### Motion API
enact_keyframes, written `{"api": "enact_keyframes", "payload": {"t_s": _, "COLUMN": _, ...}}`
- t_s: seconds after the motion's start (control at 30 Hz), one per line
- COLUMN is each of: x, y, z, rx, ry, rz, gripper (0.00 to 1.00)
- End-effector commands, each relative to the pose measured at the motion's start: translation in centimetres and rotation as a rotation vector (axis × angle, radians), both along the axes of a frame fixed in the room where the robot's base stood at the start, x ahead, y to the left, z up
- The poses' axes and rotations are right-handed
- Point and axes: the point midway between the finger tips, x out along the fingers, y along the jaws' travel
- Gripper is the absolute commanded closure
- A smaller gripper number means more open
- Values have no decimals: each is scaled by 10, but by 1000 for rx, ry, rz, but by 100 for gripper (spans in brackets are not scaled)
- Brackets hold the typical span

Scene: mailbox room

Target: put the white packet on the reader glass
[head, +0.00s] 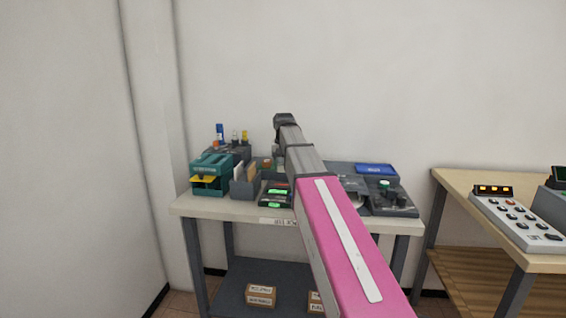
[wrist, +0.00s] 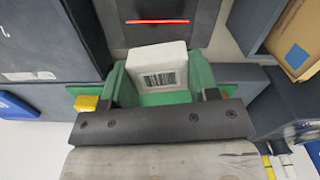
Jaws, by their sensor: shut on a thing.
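The white packet (wrist: 158,70) has a black-and-white barcode on the face toward the wrist camera. My gripper (wrist: 160,82) is shut on it, with a green finger on each side. Just beyond the packet in the wrist view is a dark grey reader unit with a glowing red line (wrist: 158,21), which looks like the reader. I cannot tell whether the packet touches it. In the head view my arm reaches over the bench and hides the packet, the gripper's fingers and most of the reader.
The bench (head: 190,205) is crowded. A teal device (head: 210,172), a grey file holder (head: 245,186) and a blue tray (head: 376,169) stand on it. In the wrist view, dark boxes flank the packet, with a yellow block (wrist: 86,103) at left. A second table (head: 450,182) stands right.

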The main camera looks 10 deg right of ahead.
Motion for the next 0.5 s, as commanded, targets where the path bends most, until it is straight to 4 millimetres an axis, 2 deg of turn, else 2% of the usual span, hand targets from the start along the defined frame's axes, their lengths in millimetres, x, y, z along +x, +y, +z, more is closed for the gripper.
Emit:
{"api": "enact_keyframes", "payload": {"t_s": 0.03, "x": -6, "y": 0, "z": -1, "rx": 0, "ry": 0, "rz": -44, "gripper": 69}}
{"api": "enact_keyframes", "payload": {"t_s": 0.2, "x": -13, "y": 1, "z": -2, "rx": 0, "ry": 0, "rz": -147, "gripper": 69}}
{"api": "enact_keyframes", "payload": {"t_s": 0.5, "x": -14, "y": 1, "z": -11, "rx": 0, "ry": 0, "rz": -172, "gripper": 69}}
